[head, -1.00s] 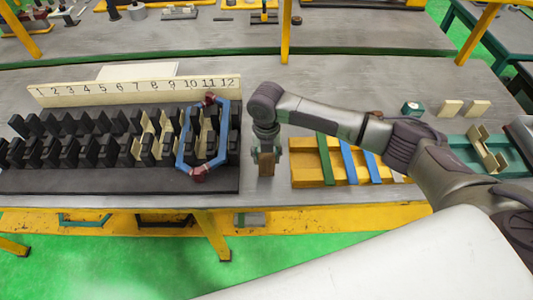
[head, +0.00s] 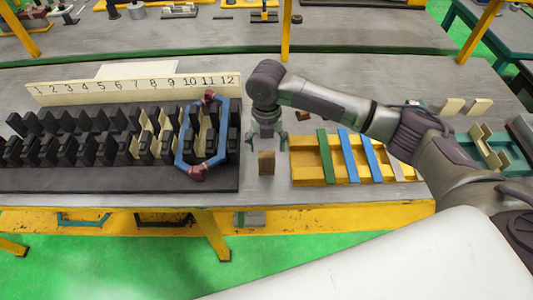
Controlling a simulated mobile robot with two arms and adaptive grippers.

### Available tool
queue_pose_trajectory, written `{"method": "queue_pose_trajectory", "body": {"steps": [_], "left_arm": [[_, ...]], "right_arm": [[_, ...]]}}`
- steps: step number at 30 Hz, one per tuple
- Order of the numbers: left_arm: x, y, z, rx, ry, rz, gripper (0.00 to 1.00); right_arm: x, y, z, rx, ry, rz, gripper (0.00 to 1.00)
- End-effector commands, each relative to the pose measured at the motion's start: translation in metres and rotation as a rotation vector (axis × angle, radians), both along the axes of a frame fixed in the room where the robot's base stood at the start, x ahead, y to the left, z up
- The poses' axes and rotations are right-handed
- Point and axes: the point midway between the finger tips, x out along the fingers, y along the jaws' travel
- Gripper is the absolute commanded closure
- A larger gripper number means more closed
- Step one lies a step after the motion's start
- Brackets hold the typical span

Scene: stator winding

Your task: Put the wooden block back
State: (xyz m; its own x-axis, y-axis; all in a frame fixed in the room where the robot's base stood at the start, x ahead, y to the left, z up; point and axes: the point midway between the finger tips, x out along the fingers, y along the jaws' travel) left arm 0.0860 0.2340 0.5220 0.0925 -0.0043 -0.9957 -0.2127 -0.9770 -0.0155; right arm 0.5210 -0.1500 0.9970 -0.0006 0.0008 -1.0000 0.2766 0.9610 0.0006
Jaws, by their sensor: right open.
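The wooden block (head: 266,163) is a small brown block standing upright on the grey table, between the black slotted fixture and the yellow tray. My right gripper (head: 268,143) is open just above and behind the block, with its fingers spread apart and nothing between them. The block looks free of the fingers. My left gripper is not in view.
The black slotted fixture (head: 120,182) with a numbered strip (head: 140,87) and a blue coil frame (head: 222,118) stands close left. The yellow tray (head: 307,172) with coloured strips is close right. A small brown piece (head: 303,116) lies behind it.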

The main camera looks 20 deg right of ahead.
Motion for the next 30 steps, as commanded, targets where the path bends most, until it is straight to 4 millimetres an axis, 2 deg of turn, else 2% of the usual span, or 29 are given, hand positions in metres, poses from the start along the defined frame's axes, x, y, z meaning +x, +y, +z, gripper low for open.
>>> {"method": "queue_pose_trajectory", "body": {"steps": [1, 6, 12, 18, 30], "left_arm": [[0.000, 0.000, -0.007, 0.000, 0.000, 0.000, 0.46], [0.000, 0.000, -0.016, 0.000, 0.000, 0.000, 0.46], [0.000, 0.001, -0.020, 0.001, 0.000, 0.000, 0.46], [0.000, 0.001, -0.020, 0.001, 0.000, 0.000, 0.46], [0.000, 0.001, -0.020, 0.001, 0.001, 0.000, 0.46]], "right_arm": [[0.001, 0.001, 0.010, 0.002, -0.006, 0.002, 0.26], [0.001, 0.000, 0.045, 0.001, -0.003, 0.001, 0.26], [0.001, 0.000, 0.069, 0.001, -0.001, 0.000, 0.26], [0.000, 0.000, 0.075, -0.001, 0.001, 0.000, 0.26], [-0.001, 0.001, 0.074, 0.002, 0.002, -0.002, 0.26]]}}
